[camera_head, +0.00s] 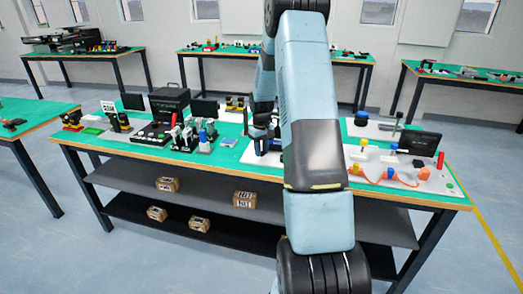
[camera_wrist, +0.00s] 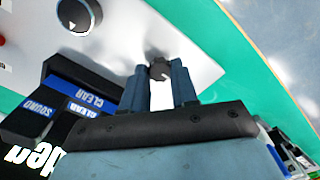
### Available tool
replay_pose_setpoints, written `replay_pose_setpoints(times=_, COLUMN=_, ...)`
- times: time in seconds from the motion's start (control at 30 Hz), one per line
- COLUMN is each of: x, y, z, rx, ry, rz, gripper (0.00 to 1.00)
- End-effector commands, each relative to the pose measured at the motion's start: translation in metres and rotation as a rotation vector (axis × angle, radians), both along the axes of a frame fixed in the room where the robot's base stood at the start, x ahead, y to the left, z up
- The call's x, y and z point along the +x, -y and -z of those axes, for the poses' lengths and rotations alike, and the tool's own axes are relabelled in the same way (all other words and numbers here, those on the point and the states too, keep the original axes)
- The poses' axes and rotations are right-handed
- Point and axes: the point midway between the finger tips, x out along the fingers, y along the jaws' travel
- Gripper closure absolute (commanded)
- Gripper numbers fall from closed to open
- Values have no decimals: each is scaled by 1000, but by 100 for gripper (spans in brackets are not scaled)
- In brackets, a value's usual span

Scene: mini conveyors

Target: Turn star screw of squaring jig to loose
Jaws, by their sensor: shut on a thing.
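In the wrist view a small dark star screw (camera_wrist: 159,69) shows between the tips of my gripper's two blue-grey fingers. My gripper (camera_wrist: 160,76) is shut on it, with a finger on each side. Below the screw is a white plate (camera_wrist: 195,40). Beside the fingers is a dark block with blue "CLEAR" labels (camera_wrist: 92,98). In the head view my arm hides most of this spot, and I cannot make out the screw or the fingertips there.
A round dark knob with a light rim (camera_wrist: 78,15) sits on the white plate in the wrist view. In the head view the green-topped bench (camera_head: 232,158) carries a black case (camera_head: 170,101), a dark screen (camera_head: 419,144) and coloured parts on either side of my arm.

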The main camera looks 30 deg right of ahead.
Motion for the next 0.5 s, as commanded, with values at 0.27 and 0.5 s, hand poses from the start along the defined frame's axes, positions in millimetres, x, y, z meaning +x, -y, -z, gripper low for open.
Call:
replay_pose_setpoints(times=0.27, x=1, y=1, z=-1, rx=-2, ry=4, rz=-9, gripper=100)
replay_pose_setpoints(times=0.5, x=1, y=1, z=-1, rx=-2, ry=3, rz=-8, gripper=66)
